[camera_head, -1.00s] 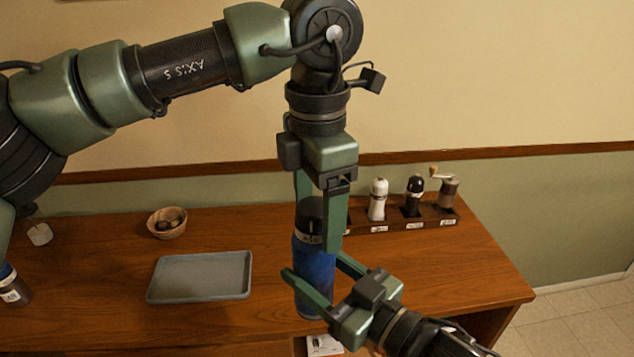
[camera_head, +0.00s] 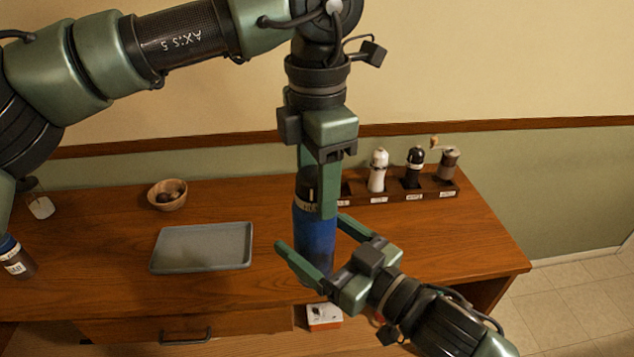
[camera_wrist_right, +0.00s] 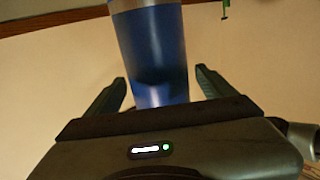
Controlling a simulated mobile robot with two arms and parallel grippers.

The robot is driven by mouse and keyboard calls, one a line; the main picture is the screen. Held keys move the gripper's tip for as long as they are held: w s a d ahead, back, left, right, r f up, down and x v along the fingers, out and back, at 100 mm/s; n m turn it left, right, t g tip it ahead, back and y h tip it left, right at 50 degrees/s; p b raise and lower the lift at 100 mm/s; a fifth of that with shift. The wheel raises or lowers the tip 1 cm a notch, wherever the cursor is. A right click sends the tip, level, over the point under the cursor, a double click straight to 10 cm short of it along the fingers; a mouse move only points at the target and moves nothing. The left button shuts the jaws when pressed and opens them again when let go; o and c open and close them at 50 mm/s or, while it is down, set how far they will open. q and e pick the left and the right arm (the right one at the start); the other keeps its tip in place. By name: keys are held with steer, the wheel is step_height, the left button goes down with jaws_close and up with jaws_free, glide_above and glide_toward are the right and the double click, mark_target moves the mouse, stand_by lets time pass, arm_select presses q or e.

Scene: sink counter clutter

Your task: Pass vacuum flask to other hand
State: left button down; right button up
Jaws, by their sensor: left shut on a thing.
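The vacuum flask (camera_head: 314,243) is blue with a dark upper part and hangs upright above the counter. My left gripper (camera_head: 318,205) comes from above and is shut on its dark top. My right gripper (camera_head: 322,248) comes from the lower right, with its fingers apart on either side of the flask's blue lower body. In the right wrist view the flask (camera_wrist_right: 155,55) stands between the two open fingers (camera_wrist_right: 157,90), with a gap on each side. The flask's top is partly hidden by the left fingers.
A grey tray (camera_head: 203,268) lies on the wooden counter (camera_head: 110,235). A wooden bowl (camera_head: 167,203) with small things stands behind it. A rack (camera_head: 430,190) with a white mill (camera_head: 378,171), a black mill (camera_head: 413,168) and a grinder (camera_head: 447,165) is at back right.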

steer(key=shift+f, duration=0.1)
step_height(320, 180, down, 27)
steer(key=s+d+g+h, duration=0.1)
steer(key=d+g+h, duration=0.1)
steer(key=g+h, duration=0.1)
steer(key=s+d+f+m+g+h, duration=0.1)
steer(key=s+d+f+m+h, duration=0.15)
steer(key=d+f, duration=0.6)
steer(key=s+d+f+m+g+h, duration=0.1)
steer(key=d+f+h, duration=0.2)
steer(key=f, duration=1.1)
steer(key=s+d+f+m+g+h, duration=0.1)
steer(key=s+d+f+g, duration=0.15)
steer(key=s+f, duration=0.5)
steer(key=s+d+f+g+h, duration=0.1)
steer(key=s+d+f+h, duration=0.1)
steer(key=s+d+f, duration=0.4)
steer(key=s+f+g, duration=0.2)
steer(key=s+f, duration=0.1)
steer(key=s, duration=0.6)
steer(key=s+a+f+m+g, duration=0.1)
steer(key=s+f+g, duration=0.1)
steer(key=s, duration=0.8)
steer(key=shift+s+a+f, duration=0.25)
steer(key=shift+f, duration=0.65)
